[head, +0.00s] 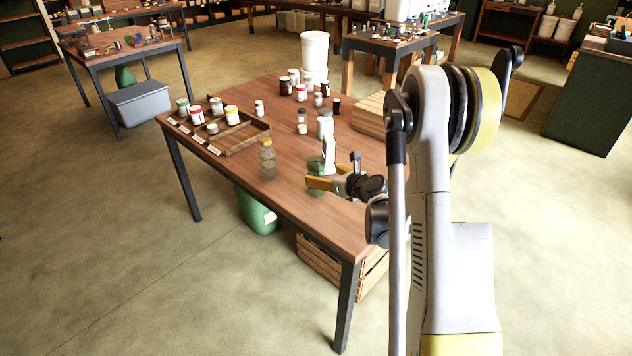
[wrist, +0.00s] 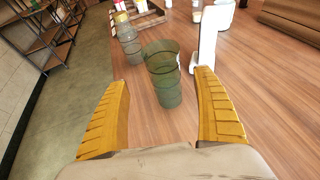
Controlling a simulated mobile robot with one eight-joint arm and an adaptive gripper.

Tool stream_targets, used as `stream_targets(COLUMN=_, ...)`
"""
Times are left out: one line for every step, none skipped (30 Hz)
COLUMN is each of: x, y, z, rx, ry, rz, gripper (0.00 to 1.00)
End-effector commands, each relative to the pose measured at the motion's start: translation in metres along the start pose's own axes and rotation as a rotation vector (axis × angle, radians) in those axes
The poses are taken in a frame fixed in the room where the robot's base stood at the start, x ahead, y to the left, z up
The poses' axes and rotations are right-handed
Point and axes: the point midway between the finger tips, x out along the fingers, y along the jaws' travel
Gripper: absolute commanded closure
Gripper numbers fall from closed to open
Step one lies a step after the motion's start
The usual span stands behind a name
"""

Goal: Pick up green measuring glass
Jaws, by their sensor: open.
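The green measuring glass (wrist: 163,75) is a see-through, dark green cup standing upright on the wooden table (wrist: 150,120). In the wrist view it lies just ahead of my gripper (wrist: 164,95), roughly between the lines of the two yellow fingers. The fingers are spread apart with nothing between them but bare tabletop, and the glass's base is near the level of the fingertips. In the head view the glass (head: 315,168) is partly hidden behind my yellow finger, close to the table's front edge.
A white upright object (wrist: 205,45) stands close to the right of the glass. A clear bottle with a yellow cap (wrist: 128,40) stands behind left. Several jars and a wooden divided tray (head: 243,137) are farther back. A wooden box (head: 372,115) is at the right.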

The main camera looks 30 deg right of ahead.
Motion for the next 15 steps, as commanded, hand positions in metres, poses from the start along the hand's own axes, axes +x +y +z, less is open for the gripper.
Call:
stream_targets(x=0.008, y=0.001, z=-0.002, rx=-0.001, ry=0.000, rz=0.001, gripper=0.22)
stream_targets(x=0.011, y=0.001, z=-0.001, rx=-0.001, ry=0.000, rz=0.001, gripper=0.22)
stream_targets(x=0.015, y=0.000, z=-0.001, rx=-0.001, ry=0.000, rz=0.001, gripper=0.22)
stream_targets(x=0.018, y=-0.001, z=-0.001, rx=-0.001, ry=0.000, rz=0.001, gripper=0.22)
stream_targets(x=0.021, y=-0.002, z=-0.001, rx=-0.001, ry=0.001, rz=0.001, gripper=0.22)
stream_targets(x=0.028, y=-0.003, z=0.000, rx=-0.002, ry=0.001, rz=0.001, gripper=0.22)
stream_targets(x=0.033, y=-0.004, z=0.000, rx=-0.002, ry=0.001, rz=0.001, gripper=0.22)
stream_targets(x=0.038, y=-0.005, z=0.001, rx=-0.003, ry=0.001, rz=0.001, gripper=0.22)
stream_targets(x=0.044, y=-0.007, z=0.002, rx=-0.003, ry=0.001, rz=0.001, gripper=0.22)
stream_targets(x=0.049, y=-0.007, z=0.002, rx=-0.003, ry=0.001, rz=0.002, gripper=0.22)
stream_targets(x=0.053, y=-0.007, z=0.003, rx=-0.003, ry=0.001, rz=0.002, gripper=0.22)
stream_targets(x=0.057, y=-0.007, z=0.003, rx=-0.003, ry=0.001, rz=0.001, gripper=0.22)
stream_targets(x=0.060, y=-0.007, z=0.003, rx=-0.002, ry=0.000, rz=0.001, gripper=0.22)
stream_targets(x=0.062, y=-0.007, z=0.004, rx=-0.002, ry=0.001, rz=0.001, gripper=0.22)
stream_targets(x=0.064, y=-0.007, z=0.004, rx=-0.002, ry=0.001, rz=0.000, gripper=0.22)
